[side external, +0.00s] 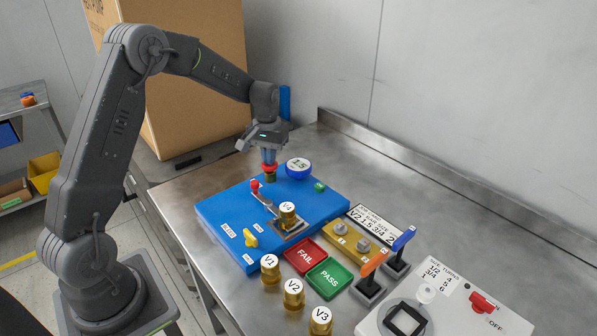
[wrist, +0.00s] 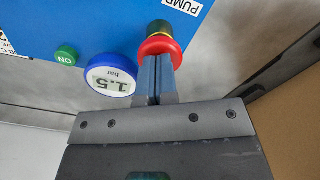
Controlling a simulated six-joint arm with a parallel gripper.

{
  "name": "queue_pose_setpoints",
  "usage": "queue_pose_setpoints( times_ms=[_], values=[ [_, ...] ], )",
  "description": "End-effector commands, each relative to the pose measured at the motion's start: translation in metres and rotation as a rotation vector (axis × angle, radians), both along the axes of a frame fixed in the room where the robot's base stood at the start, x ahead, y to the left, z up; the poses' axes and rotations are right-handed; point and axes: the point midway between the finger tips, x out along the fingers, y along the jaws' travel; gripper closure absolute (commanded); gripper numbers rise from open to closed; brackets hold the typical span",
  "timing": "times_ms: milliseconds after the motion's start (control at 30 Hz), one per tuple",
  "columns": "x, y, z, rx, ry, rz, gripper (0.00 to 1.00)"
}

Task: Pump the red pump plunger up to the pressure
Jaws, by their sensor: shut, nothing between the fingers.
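The red pump plunger (side external: 269,167) is a round red cap on a brass-and-dark collar at the far edge of the blue station (side external: 225,205). In the wrist view the red cap (wrist: 158,46) sits beside the PUMP label. My gripper (side external: 268,160) is shut and empty, pointing down right over the cap. Its fingertips (wrist: 157,62) overlap the cap's edge; I cannot tell whether they touch it. The blue round gauge (side external: 298,167) stands beside the plunger and reads 1.5; the wrist view shows 1.5 bar on it (wrist: 110,76).
A green ON button (side external: 319,187) is near the gauge. A red-knobbed lever (side external: 255,185) and brass valve V4 (side external: 288,212) stand on the station. Valves V1 (side external: 270,267), V2 (side external: 293,293), V3 (side external: 320,319) and FAIL (side external: 305,255) and PASS (side external: 330,278) trays lie in front.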

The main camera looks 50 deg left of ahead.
Motion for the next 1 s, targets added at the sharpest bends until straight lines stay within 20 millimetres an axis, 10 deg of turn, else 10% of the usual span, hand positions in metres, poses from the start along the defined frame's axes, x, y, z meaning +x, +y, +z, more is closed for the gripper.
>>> queue_pose_setpoints(
  times_ms=[1000],
  values=[
    [0.000,0.000,0.047,-0.001,0.001,0.000,1.00]
  ],
)
